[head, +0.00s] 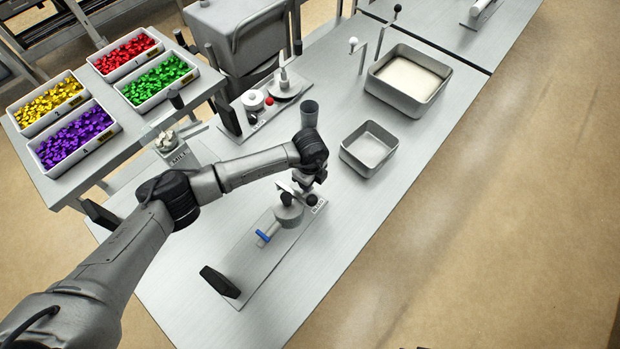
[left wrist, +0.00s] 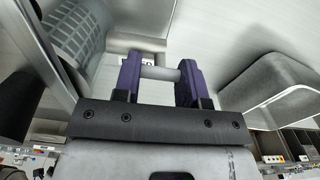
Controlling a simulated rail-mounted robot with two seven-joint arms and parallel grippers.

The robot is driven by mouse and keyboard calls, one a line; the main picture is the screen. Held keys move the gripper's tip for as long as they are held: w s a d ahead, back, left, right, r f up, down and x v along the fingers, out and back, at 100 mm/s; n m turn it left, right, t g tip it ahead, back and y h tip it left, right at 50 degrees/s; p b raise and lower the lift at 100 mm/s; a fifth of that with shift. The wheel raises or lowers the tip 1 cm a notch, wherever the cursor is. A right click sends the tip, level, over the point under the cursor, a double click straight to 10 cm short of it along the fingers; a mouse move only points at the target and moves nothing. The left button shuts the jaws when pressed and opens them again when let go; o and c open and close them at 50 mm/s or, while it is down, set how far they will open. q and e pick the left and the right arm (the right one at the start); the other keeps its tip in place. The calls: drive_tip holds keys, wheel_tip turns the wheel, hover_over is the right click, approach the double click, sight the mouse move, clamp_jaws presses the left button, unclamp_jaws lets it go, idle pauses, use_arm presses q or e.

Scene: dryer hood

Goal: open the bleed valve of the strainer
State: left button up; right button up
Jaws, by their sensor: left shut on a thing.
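The strainer (head: 287,214) is a grey round body on a flat metal base plate (head: 262,268), with a blue lever (head: 263,236) on its near-left side. My left gripper (head: 304,184) reaches down over the far end of the strainer, beside a small white label (head: 318,207) and a dark round knob (head: 312,200). In the left wrist view the two purple fingers (left wrist: 160,80) are closed on a short pale cylindrical bar (left wrist: 160,73), in front of a white label. The bar appears to be the bleed valve's handle. My arm partly hides the valve in the head view.
A small empty grey tray (head: 347,155) stands right of the strainer, a larger tray (head: 378,89) behind it. A grey cup (head: 309,113) stands behind my wrist. Bins of coloured pieces stand on a side table at left. The bench right of the strainer is clear.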

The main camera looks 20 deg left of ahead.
use_arm(q)
drive_tip(key=o, duration=0.9)
drive_tip(key=shift+r, duration=0.1)
wheel_tip(320, 180, up, 14)
drive_tip(key=shift+f+b, duration=0.2)
drive_tip(key=shift+b, duration=0.15)
idle(0.5)
